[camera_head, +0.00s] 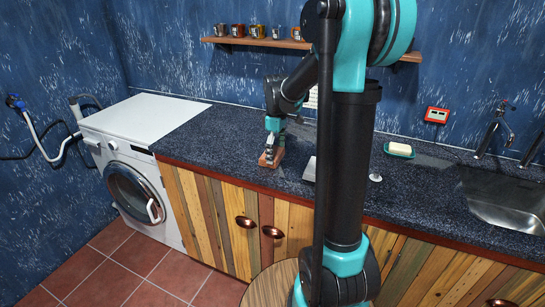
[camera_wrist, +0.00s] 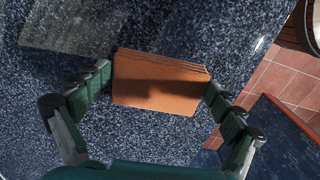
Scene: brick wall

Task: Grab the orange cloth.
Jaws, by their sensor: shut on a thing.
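The orange cloth (camera_wrist: 160,84) is a folded, layered rectangle in the middle of the wrist view, on or just above the dark speckled countertop (camera_wrist: 130,135). My gripper (camera_wrist: 160,88) has one finger at each side edge of the cloth and is shut on it. In the head view my gripper (camera_head: 271,156) points down at the counter, with the orange-brown cloth (camera_head: 266,162) at its fingertips near the counter's front edge. I cannot tell whether the cloth is lifted off the counter.
A white washing machine (camera_head: 143,118) stands left of the counter. A soap dish (camera_head: 399,150), a red-framed wall device (camera_head: 437,115) and a sink (camera_head: 510,205) are to the right. A shelf with several mugs (camera_head: 257,31) hangs above. A pale flat object (camera_head: 309,171) lies right of the gripper.

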